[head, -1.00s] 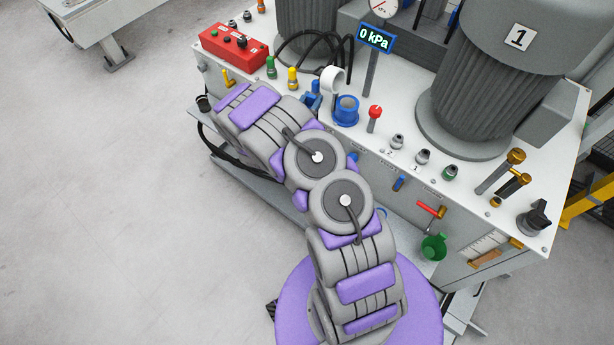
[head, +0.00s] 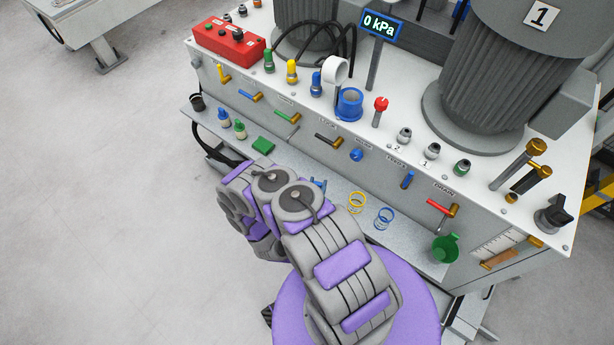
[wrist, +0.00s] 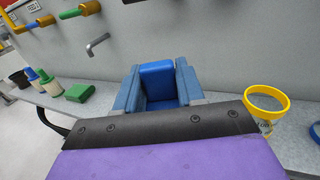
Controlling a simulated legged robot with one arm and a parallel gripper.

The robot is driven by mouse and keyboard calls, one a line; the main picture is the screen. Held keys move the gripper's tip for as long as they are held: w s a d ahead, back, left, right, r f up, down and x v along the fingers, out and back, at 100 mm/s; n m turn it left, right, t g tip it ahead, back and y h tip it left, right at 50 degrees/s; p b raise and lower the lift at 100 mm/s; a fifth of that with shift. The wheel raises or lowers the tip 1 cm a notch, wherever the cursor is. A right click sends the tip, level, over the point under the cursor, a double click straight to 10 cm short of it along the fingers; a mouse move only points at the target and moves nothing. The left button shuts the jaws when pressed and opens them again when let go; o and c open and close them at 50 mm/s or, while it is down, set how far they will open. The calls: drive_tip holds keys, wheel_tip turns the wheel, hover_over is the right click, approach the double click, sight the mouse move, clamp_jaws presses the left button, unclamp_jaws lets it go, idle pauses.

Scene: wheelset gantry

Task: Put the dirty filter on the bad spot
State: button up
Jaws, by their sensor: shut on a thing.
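In the wrist view my gripper (wrist: 158,90) has its two grey-blue jaws on either side of a bright blue block-like thing (wrist: 157,76). I cannot tell whether this is the dirty filter, as its lower part is hidden by my wrist. In the head view my arm hides most of the gripper, which is over or near the shelf (head: 325,175). A yellow ring-rimmed holder (head: 357,202) and a blue one (head: 384,218) stand on the shelf. The yellow one (wrist: 266,103) is right of my gripper in the wrist view. No spot is readably marked bad.
Two small capped jars (head: 239,129), a dark cup (head: 197,103) and a green block (head: 263,145) are on the shelf's left. The panel above has projecting coloured valve handles (head: 327,141). Open floor lies left.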

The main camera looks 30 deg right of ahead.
drive_tip(key=shift+s+a+f, duration=0.2)
drive_tip(key=shift+s+f, duration=0.55)
drive_tip(key=shift+f, duration=0.1)
drive_tip(key=w+d+f, duration=0.1)
drive_tip(key=w+d, duration=0.1)
drive_tip(key=w, duration=0.2)
drive_tip(key=w+d+f+b, duration=0.1)
drive_tip(key=w+d+f, duration=0.1)
drive_tip(key=w, duration=0.3)
drive_tip(key=w+d+f, duration=0.2)
drive_tip(key=w, duration=0.3)
drive_tip(key=shift+w+d+f, duration=0.15)
drive_tip(key=shift+w, duration=0.05)
drive_tip(key=o, duration=1.1)
